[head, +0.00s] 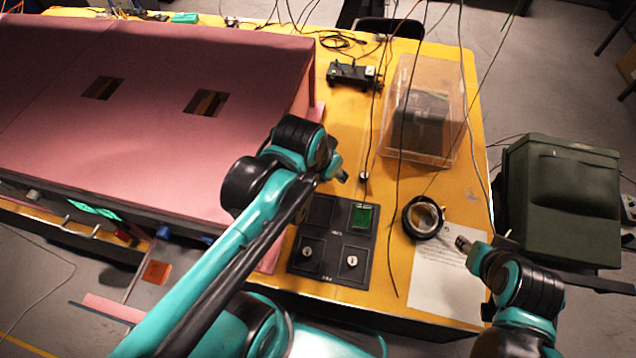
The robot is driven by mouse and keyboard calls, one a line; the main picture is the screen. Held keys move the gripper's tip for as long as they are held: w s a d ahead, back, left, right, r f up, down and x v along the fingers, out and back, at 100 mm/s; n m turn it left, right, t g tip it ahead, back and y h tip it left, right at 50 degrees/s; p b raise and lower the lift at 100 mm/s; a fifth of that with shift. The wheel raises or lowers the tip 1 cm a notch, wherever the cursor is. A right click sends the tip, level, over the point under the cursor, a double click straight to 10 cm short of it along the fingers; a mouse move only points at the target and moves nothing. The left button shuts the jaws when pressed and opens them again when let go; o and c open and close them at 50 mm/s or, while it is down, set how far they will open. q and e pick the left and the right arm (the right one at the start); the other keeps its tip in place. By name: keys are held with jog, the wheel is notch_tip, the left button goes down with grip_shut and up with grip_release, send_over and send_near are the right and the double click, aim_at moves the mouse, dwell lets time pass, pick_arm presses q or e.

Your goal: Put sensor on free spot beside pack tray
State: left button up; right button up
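A black tray (333,237) lies flat on the yellow table, with four marked spots. Its upper right spot holds a green board-like piece (363,216). The upper left spot looks dark and bare, partly behind my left arm. I cannot tell which piece is the sensor. My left gripper (342,176) is above the tray's far edge, with its fingers too small to read. My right gripper (463,243) is over the white sheet, right of the tray; its opening is unclear.
A black tape roll (423,217) lies right of the tray beside a printed white sheet (440,275). A clear box (422,110) stands farther back, near a black device (353,75). A pink foam enclosure (150,130) fills the left. Thin cables hang in front. A green case (562,200) stands right.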

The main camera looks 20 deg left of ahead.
pick_arm(q)
jog(key=s, duration=0.1)
jog(key=s+f+n+t, duration=0.1)
jog(key=s, duration=0.1)
jog(key=s+a+n, duration=0.1)
jog(key=shift+s+f+t, duration=0.2)
jog(key=shift+t, duration=0.1)
jog(key=shift+f, duration=0.1)
